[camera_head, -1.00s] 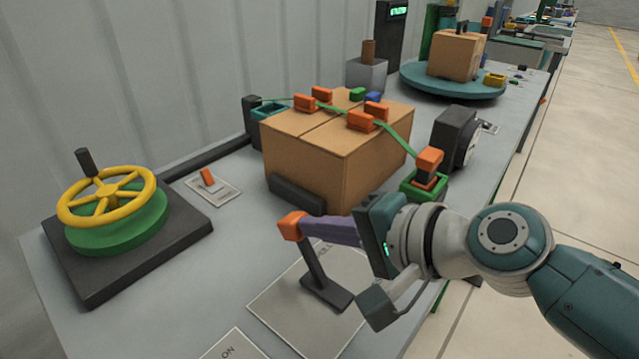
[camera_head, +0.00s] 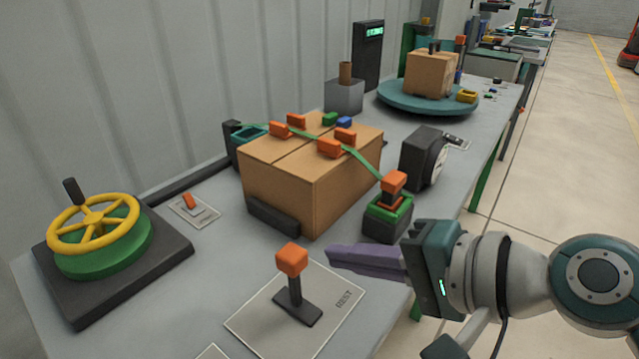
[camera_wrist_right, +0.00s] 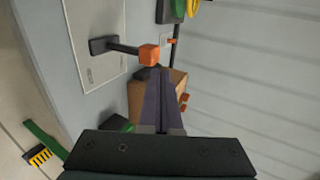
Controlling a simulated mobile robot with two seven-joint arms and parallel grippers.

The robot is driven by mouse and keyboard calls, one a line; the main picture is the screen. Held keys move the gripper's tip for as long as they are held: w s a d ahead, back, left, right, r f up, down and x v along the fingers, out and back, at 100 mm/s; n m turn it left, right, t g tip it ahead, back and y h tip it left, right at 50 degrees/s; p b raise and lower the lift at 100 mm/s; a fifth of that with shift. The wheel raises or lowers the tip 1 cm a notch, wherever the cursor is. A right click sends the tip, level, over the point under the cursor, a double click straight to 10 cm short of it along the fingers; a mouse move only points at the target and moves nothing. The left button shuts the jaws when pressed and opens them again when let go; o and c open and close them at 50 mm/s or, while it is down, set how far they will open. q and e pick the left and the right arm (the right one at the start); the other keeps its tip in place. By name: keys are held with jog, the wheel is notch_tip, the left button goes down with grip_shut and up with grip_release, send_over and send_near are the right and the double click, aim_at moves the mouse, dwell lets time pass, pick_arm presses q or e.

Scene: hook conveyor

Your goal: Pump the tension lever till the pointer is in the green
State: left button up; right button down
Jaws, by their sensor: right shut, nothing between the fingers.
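A lever with an orange knob (camera_head: 292,259) and a dark stem stands on a pale plate marked REST (camera_head: 345,299); its knob also shows in the right wrist view (camera_wrist_right: 149,55). A strap over the box ends at a green and black ratchet block (camera_head: 388,217) with an orange-topped handle (camera_head: 394,182). The black gauge (camera_head: 424,157) has its white dial turned edge-on, so I cannot read the pointer. My right gripper (camera_head: 332,256) is shut and empty, right of the orange knob and apart from it. My left gripper is out of view.
The strapped cardboard box (camera_head: 315,195) stands behind the lever. A yellow handwheel (camera_head: 95,225) is at left, beside a small orange switch (camera_head: 190,202). A turntable (camera_head: 400,98) with another box is farther back. Bare table lies between handwheel and REST plate.

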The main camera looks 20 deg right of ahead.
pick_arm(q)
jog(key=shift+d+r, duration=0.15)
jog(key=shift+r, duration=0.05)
pick_arm(e)
jog(key=shift+v, duration=1.3)
